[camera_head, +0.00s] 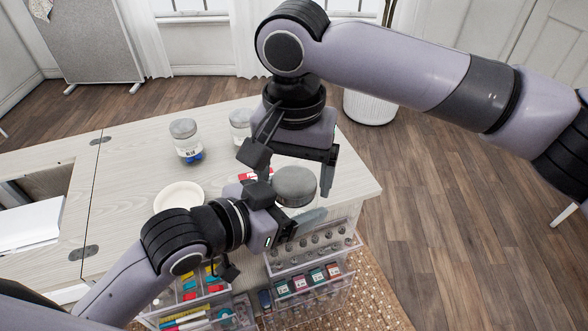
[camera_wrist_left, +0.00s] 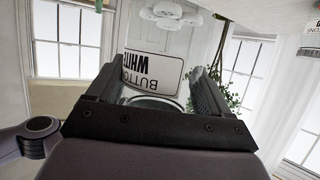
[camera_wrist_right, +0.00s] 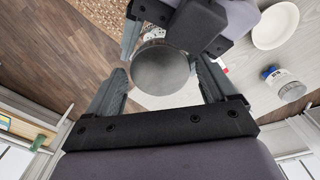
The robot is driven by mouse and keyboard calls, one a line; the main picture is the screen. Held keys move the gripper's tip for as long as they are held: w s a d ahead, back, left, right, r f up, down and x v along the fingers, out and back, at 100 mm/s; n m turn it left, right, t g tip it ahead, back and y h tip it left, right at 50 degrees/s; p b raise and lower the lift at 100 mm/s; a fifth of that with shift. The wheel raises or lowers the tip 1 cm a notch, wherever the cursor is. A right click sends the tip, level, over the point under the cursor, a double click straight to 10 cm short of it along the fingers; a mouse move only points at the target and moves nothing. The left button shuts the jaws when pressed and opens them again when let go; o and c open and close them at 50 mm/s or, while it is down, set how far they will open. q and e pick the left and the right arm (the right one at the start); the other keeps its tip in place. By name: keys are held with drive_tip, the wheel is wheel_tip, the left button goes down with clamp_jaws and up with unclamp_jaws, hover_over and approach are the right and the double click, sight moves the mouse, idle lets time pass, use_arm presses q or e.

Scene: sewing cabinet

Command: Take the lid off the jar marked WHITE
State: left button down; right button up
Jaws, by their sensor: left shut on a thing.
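The jar marked WHITE (camera_wrist_left: 155,72) shows its label upside down in the left wrist view. Its round grey lid (camera_head: 295,184) is on it in the head view, and I see the lid's top (camera_wrist_right: 160,68) in the right wrist view. My left gripper (camera_head: 293,205) is shut on the jar's body, with a finger on either side. My right gripper (camera_head: 292,165) points down over the lid. It is open, and the lid shows between its fingers, apart from them as far as I can see. The jar's body is mostly hidden in the head view.
A jar with blue contents (camera_head: 187,142) and another grey-lidded jar (camera_head: 240,125) stand farther back on the table (camera_head: 130,165). A white dish (camera_head: 178,194) lies left of my grippers. A small red item (camera_head: 247,176) is close behind them. Clear open drawers (camera_head: 318,262) jut out in front.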

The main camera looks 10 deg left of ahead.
drive_tip(key=shift+r, duration=2.3)
drive_tip(key=shift+c, duration=0.2)
drive_tip(key=shift+r+m, duration=1)
drive_tip(key=shift+r, duration=0.55)
drive_tip(key=shift+f, duration=3.9)
drive_tip(key=c, duration=1.1)
drive_tip(key=shift+n, duration=1.7)
drive_tip(key=o, duration=1.2)
drive_tip(key=shift+c, duration=0.2)
